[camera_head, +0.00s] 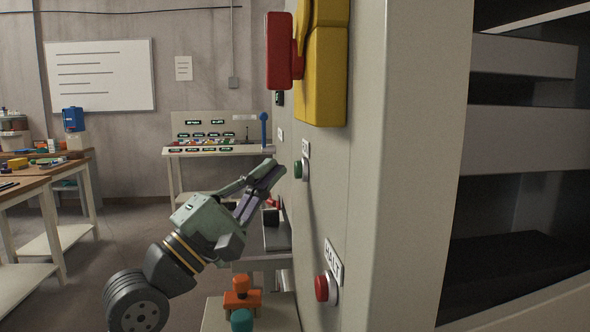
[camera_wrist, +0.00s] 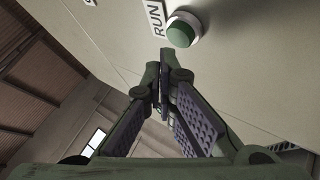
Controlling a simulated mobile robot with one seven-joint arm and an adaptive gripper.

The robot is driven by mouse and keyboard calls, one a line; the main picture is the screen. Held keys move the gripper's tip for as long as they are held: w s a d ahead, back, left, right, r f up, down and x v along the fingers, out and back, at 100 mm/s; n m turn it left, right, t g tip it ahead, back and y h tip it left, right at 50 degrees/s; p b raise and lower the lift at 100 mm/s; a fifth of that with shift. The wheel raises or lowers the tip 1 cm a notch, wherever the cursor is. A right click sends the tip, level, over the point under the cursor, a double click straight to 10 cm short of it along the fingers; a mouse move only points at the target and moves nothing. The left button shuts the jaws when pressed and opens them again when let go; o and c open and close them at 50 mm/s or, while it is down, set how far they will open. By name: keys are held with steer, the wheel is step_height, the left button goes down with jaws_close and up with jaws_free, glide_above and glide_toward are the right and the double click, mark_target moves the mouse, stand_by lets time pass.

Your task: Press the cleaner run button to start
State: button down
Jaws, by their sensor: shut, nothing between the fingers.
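The run button is a green round button in a pale collar on the side of the beige cabinet; it shows in the head view (camera_head: 298,169) and, beside a RUN label (camera_wrist: 156,18), in the wrist view (camera_wrist: 180,34). My gripper (camera_head: 276,169) is shut and empty, its fingers pointing up and right toward the panel. In the wrist view the closed fingertips (camera_wrist: 161,62) lie just below and left of the button, with a small gap in the picture. Whether the tips touch the panel I cannot tell.
A red HALT button (camera_head: 322,288) sits lower on the same panel. A yellow box (camera_head: 322,70) with a red handle (camera_head: 280,52) juts out above. Orange and teal items stand below my gripper. A bench (camera_head: 220,150) and worktables stand behind, with open floor between.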

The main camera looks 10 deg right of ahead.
steer(key=shift+d, duration=0.15)
stand_by(0.6)
steer(key=shift+d, duration=0.3)
steer(key=shift+d, duration=0.5)
stand_by(0.6)
steer(key=shift+a, duration=0.1)
steer(key=shift+a+b, duration=0.75)
steer(key=shift+a, duration=0.05)
steer(key=a+b, duration=0.2)
steer(key=a, duration=0.3)
steer(key=shift+b, duration=0.35)
